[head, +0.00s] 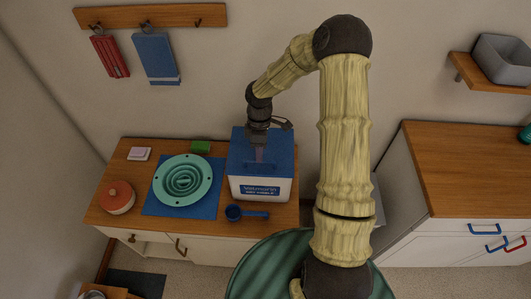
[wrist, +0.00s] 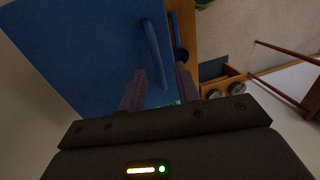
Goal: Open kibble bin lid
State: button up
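The kibble bin (head: 245,186) is a white box with a dark label, standing on the wooden counter. Its blue lid (head: 278,152) looks shut in the head view. In the wrist view the lid (wrist: 70,45) fills the upper left, with a raised blue bar handle (wrist: 152,50) near its right edge. My gripper (head: 259,154) points down over the lid in the head view.
A blue scoop (head: 235,212) lies in front of the bin. A teal slow-feeder bowl (head: 184,180) sits on a blue mat (head: 152,205) to the left, with a red lidded pot (head: 117,197) beyond. A green block (head: 201,147) lies behind the bowl. A separate cabinet (head: 460,170) stands to the right.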

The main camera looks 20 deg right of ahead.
jog(key=shift+s+f, duration=0.2)
jog(key=shift+f, duration=1)
grip_shut()
